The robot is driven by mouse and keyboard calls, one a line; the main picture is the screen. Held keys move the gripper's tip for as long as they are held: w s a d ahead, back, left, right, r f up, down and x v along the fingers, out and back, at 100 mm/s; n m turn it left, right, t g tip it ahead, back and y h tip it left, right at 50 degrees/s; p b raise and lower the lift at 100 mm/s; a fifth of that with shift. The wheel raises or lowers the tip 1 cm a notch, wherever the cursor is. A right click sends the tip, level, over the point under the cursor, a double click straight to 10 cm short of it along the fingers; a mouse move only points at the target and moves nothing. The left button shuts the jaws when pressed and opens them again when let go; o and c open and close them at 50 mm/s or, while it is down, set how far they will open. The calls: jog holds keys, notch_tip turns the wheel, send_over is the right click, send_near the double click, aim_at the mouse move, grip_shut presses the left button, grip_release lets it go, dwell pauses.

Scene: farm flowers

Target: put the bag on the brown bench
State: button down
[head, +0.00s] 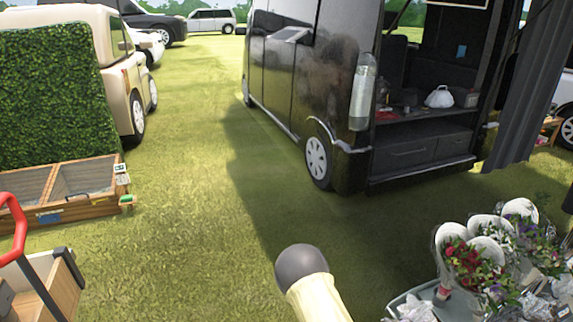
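A white bag (439,97) sits inside the open rear of the black van, on a dark shelf (425,116) above drawers. No thing in view is clearly a brown bench. A small brown wooden piece (551,126) shows at the right edge, partly hidden by the dark curtain, and I cannot tell whether it is a bench. A cream and dark rounded part of my arm shows at the bottom centre, over the grass. My gripper's fingers are not in view.
The black van (285,60) stands ahead. Flower bouquets (465,262) on a grey stand fill the lower right. A wooden planter box (70,190) and hedge (45,95) stand left; a red-handled cart (40,285) is lower left. Open grass (185,220) lies between.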

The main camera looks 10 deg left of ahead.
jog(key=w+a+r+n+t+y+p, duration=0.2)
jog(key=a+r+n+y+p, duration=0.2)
jog(key=p, duration=0.6)
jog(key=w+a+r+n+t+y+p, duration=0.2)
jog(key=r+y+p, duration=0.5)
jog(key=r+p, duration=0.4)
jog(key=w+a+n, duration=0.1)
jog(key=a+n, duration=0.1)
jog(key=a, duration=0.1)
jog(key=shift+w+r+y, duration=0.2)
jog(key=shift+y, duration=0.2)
